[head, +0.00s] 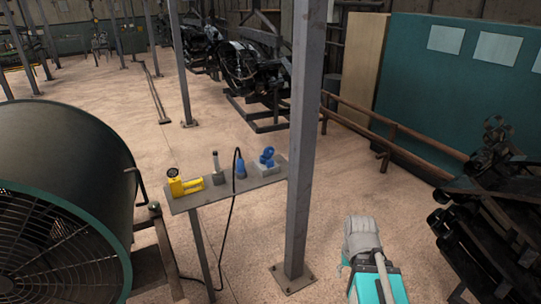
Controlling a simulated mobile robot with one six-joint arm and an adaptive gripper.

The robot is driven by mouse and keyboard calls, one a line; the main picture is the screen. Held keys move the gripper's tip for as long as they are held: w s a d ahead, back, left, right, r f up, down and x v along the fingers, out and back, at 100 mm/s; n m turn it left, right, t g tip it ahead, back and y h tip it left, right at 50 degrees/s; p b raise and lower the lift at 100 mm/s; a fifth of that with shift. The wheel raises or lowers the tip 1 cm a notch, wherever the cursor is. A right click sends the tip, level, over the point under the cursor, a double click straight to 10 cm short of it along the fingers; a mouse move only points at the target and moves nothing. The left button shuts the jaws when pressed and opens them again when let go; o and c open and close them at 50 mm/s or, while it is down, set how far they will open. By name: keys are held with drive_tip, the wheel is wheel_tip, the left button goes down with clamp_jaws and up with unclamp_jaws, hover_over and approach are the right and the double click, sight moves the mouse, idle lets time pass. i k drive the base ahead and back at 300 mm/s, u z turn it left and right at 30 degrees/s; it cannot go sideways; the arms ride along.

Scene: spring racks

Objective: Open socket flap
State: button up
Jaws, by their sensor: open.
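A blue socket (267,155) on a pale grey base stands at the right end of a narrow grey shelf. A round blue part at its top looks like the flap; it is too small to tell whether it is open or shut. A blue plug-like piece (240,168) with a black cable stands just left of it. Part of my arm, grey and teal, shows at the lower right, apart from the shelf. My gripper's fingers cannot be made out, and nothing of mine touches the socket.
The shelf (225,196) also bears a yellow device (184,184) and a grey upright-handled piece (217,170). A steel post (302,150) stands at its right end. A big drum fan (70,200) is on the left, and a dark rack (490,215) on the right. Floor behind is open.

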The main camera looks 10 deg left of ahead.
sight(269, 151)
drive_tip(key=u, duration=0.1)
drive_tip(key=i, duration=1)
drive_tip(key=z, duration=0.1)
